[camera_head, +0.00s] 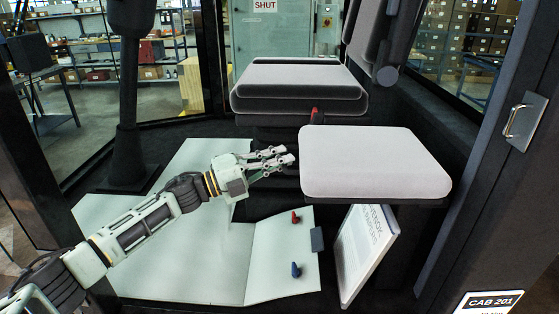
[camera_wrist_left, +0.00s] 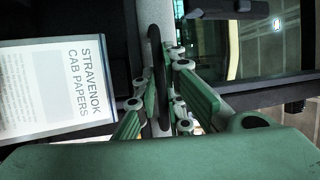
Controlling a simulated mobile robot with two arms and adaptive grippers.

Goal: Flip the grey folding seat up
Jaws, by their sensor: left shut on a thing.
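The grey folding seat (camera_head: 375,160) lies flat, its pale cushion facing up, in the right middle of the head view. My left gripper (camera_head: 287,158) reaches in from the left, at the seat's left edge. In the left wrist view my left gripper (camera_wrist_left: 165,92) has its green fingers on both sides of a thin dark edge, and is shut on it. This fits the seat's edge. The seat's hinge is not clearly visible. My right gripper is in neither view.
A larger dark-edged seat (camera_head: 298,88) stands behind. Below the folding seat is a leaning paper holder (camera_head: 365,247), also in the left wrist view (camera_wrist_left: 55,90). A pale floor panel with a red knob (camera_head: 294,217) and a blue knob (camera_head: 295,269) lies low. A dark pillar (camera_head: 490,150) bounds the right.

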